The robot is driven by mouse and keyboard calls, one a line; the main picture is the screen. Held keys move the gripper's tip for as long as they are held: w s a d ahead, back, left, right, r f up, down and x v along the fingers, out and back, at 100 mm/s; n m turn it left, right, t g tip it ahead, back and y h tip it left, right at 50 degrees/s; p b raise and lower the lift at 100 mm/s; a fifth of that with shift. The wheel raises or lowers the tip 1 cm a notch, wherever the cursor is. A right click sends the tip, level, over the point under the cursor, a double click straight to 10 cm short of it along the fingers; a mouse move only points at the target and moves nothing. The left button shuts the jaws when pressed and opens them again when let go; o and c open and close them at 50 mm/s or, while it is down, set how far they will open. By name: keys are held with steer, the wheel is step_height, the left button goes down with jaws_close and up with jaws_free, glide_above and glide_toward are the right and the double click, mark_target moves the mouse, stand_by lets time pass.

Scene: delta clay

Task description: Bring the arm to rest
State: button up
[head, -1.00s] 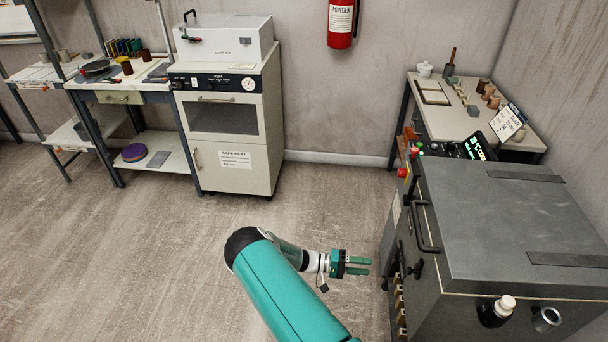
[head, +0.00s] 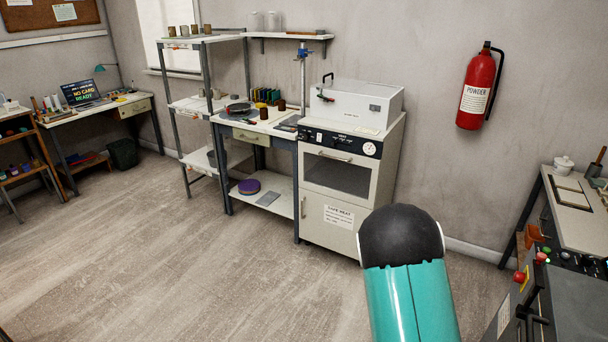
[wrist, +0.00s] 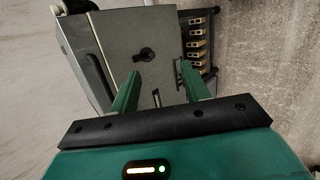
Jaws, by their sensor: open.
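My arm shows in the head view as a teal link with a black rounded joint, at the lower right of centre. My gripper is hidden from the head view. In the wrist view my gripper (wrist: 158,88) has two green fingers spread apart with nothing between them. Past the fingertips is the side of a grey cabinet (wrist: 145,45) with a black knob. The fingers appear apart from it, though the exact distance is hard to tell.
The grey machine (head: 575,305) stands at the lower right, close to my arm. A cream oven cabinet (head: 345,185) stands ahead, with a shelf bench (head: 262,190) to its left. A red extinguisher (head: 480,88) hangs on the wall. The floor (head: 200,275) at left is clear.

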steer(key=s+a+r+n+t+y, duration=0.2)
steer(key=s+a+r+t, duration=0.2)
steer(key=r, duration=0.5)
steer(key=s+a+r+n+t+y, duration=0.2)
steer(key=s+a+r+t, duration=0.2)
steer(key=r, duration=0.5)
steer(key=s+a+r+n+t+y, duration=0.2)
steer(key=s+a+r+t, duration=0.2)
steer(key=s+a+r, duration=0.4)
steer(key=shift+s+r+n+y, duration=0.3)
steer(key=shift+s+r+y, duration=0.1)
steer(key=shift+r, duration=0.4)
